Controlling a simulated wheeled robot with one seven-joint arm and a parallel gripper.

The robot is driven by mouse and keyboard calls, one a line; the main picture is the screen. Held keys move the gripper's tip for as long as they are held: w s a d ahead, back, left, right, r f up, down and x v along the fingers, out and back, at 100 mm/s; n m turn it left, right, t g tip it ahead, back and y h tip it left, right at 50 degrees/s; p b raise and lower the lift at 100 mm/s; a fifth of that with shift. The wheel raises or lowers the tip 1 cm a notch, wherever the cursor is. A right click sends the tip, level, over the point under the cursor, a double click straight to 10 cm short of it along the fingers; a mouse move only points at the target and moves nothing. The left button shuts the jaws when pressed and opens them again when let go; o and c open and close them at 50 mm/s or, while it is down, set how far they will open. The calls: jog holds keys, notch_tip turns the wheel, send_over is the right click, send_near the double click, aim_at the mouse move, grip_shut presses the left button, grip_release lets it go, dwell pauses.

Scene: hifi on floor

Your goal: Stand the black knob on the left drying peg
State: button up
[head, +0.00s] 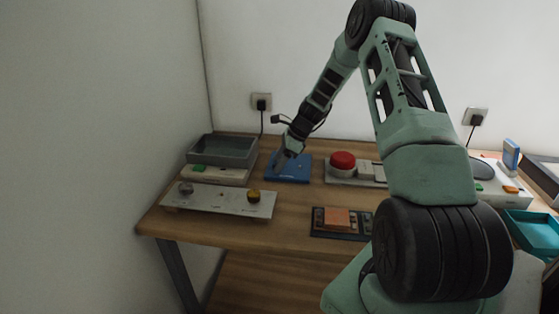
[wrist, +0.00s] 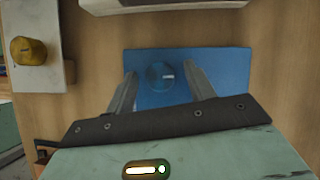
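A blue plate (head: 300,171) lies on the table, and it also fills the middle of the wrist view (wrist: 225,65). A round dark-blue disc or knob with a pale mark (wrist: 159,76) sits on it. My gripper (head: 281,163) is over the plate. In the wrist view its fingers (wrist: 163,88) are apart, one on each side of the round piece; contact cannot be told. A pale board (head: 225,204) holds a grey knob-like piece (head: 186,188) at its left and a yellow-brown knob (head: 253,196) at its right. No plainly black knob is visible.
A grey tray (head: 222,150) stands behind the pale board. A red button (head: 342,160) on a pale base is right of the plate. A dark holder with an orange block (head: 337,218) lies in front. Bare wood shows between the board and that holder.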

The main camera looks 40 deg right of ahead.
jog(key=shift+r, duration=0.25)
jog(key=b+v, duration=0.1)
jog(key=v, duration=1.1)
jog(key=s+a+r+n+g+h, duration=0.1)
jog(key=s+a+r+n+g, duration=0.15)
jog(key=a+n, duration=1)
jog(key=s+a+r+n+g, duration=0.15)
jog(key=s+a+n, duration=0.25)
jog(key=a, duration=1.8)
jog(key=s+a+n+h, duration=0.1)
jog(key=s+a+n, duration=0.5)
jog(key=s, duration=0.6)
jog(key=s+a+n+h, duration=0.2)
jog(key=s+a+n, duration=0.3)
jog(key=s+n, duration=0.6)
jog(key=shift+s+a, duration=0.4)
jog(key=shift+s, duration=0.15)
jog(key=shift+f, duration=0.1)
